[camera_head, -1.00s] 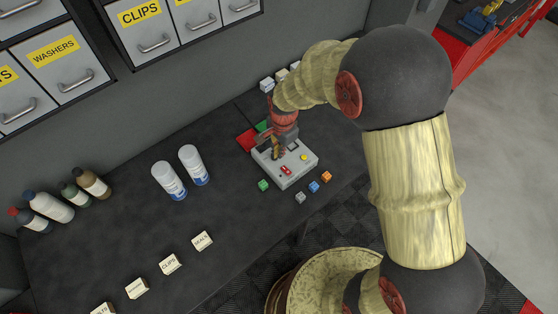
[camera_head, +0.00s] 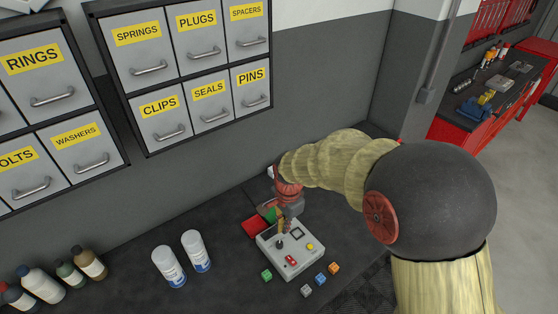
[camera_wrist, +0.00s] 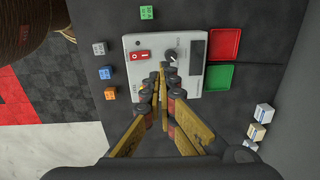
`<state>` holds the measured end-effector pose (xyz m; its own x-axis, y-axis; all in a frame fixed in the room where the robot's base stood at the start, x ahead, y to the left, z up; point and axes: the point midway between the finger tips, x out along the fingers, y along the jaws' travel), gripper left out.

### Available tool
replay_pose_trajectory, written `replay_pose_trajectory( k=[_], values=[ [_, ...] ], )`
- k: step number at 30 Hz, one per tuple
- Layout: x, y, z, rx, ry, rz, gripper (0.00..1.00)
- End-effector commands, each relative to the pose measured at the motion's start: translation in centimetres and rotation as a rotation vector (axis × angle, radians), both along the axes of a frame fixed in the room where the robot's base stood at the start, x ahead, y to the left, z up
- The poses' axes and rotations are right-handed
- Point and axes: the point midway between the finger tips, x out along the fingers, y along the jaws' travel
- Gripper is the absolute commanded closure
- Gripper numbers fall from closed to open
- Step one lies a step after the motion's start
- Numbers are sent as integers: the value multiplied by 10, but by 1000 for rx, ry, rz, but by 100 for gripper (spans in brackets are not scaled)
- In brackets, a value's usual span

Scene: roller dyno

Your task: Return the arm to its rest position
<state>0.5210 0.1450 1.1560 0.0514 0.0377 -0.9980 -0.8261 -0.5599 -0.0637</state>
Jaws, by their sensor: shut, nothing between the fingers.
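My arm reaches in from the right in the head view, bent over the dark bench. My gripper (camera_head: 281,231) points down over a grey control box (camera_head: 273,253), near its black knob. In the wrist view, my gripper (camera_wrist: 160,76) has its fingertips together over the box (camera_wrist: 133,76), with nothing between them. The box carries a red switch (camera_wrist: 139,56), a black knob (camera_wrist: 170,56), a yellow button and a dark display. Whether the fingertips touch the box cannot be told.
Red (camera_wrist: 225,44) and green (camera_wrist: 219,76) trays lie beside the box. Small coloured cubes, including a green one (camera_head: 266,275), lie in front of it. White canisters (camera_head: 168,266) and bottles stand left. Labelled drawers (camera_head: 160,120) hang on the wall behind.

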Motion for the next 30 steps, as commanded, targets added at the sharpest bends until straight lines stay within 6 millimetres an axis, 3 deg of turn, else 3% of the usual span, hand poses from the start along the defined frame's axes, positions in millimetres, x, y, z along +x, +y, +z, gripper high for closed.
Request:
replay_pose_trajectory(
  k=[5,10,14,21,30],
  values=[
    [0,0,0,-1,-1,25,100],
    [-8,-2,-3,-15,16,201,100],
    [-36,-11,-10,-29,63,403,100],
    [-88,-39,20,-40,41,755,100],
    [-159,-89,49,-106,-109,1036,100]
  ],
)
